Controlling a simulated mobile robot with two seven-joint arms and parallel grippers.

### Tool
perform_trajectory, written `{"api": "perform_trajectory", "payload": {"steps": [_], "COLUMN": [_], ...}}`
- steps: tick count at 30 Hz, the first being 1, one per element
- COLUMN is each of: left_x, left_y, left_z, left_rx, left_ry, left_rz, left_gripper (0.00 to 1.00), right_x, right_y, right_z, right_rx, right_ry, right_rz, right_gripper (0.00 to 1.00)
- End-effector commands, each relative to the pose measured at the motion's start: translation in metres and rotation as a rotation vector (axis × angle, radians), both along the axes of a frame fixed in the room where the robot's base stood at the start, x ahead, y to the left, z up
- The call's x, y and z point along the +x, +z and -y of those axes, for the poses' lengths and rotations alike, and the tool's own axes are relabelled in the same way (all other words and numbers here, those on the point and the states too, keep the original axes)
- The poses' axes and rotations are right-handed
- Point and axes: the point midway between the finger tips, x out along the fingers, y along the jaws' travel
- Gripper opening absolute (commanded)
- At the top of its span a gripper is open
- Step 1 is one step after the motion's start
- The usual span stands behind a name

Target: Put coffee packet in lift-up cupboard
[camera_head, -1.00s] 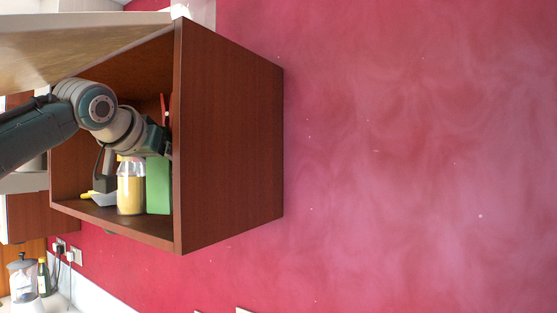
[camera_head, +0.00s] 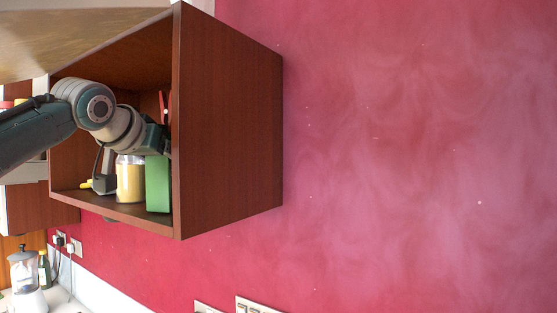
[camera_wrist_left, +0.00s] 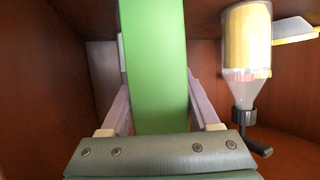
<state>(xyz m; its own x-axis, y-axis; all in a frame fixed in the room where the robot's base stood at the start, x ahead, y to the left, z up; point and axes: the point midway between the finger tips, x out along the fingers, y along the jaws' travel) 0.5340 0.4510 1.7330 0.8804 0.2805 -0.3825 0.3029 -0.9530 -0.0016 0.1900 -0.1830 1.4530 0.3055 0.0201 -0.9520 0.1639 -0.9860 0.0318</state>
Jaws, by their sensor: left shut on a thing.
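The green coffee packet (camera_head: 158,184) stands upright inside the lift-up cupboard (camera_head: 228,130), close to its right side wall. In the left wrist view the packet (camera_wrist_left: 157,65) fills the space between the two fingers of my left gripper (camera_wrist_left: 157,92), which is shut on it. In the head view my left gripper (camera_head: 156,145) reaches into the cupboard from the left, and its fingertips are mostly hidden. The cupboard's door (camera_head: 80,42) is raised. I cannot tell whether the packet's base touches the shelf. My right gripper is not in view.
A jar with yellow contents (camera_head: 130,183) stands just left of the packet; it also shows in the wrist view (camera_wrist_left: 248,45). A yellow-tipped object (camera_head: 87,185) lies further left. A red item (camera_head: 164,106) is behind my wrist. A French press (camera_head: 24,270) and bottle (camera_head: 44,270) stand below left.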

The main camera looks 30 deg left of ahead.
Motion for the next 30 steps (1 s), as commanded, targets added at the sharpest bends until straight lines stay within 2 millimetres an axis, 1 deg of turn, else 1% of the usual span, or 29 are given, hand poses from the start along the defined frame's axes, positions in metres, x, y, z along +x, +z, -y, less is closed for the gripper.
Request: {"api": "perform_trajectory", "payload": {"steps": [7, 18, 19, 27, 28, 30], "left_x": [0.0002, 0.0001, 0.0001, 0.0001, 0.0000, 0.0001], "left_y": [0.0012, -0.0042, -0.0038, -0.0043, -0.0043, -0.0046], "left_z": [-0.0001, 0.0001, 0.0000, 0.0001, 0.0000, 0.0000], "left_rx": [0.001, 0.001, 0.001, 0.001, 0.000, 0.000], "left_ry": [0.000, -0.001, 0.000, 0.000, 0.000, 0.000], "left_rz": [0.004, 0.003, 0.004, 0.002, 0.001, 0.001], "left_gripper": [0.00, 0.00, 0.65, 0.95, 0.97, 0.97], "right_x": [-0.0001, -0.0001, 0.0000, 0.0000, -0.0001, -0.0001], "right_y": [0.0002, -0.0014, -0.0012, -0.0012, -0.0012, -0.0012], "right_z": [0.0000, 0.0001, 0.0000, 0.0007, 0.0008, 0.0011], "right_rx": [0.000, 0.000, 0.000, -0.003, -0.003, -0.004], "right_ry": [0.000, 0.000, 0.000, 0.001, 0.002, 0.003], "right_rz": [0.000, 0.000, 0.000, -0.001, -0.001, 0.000], "right_gripper": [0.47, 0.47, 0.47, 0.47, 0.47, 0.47]}}
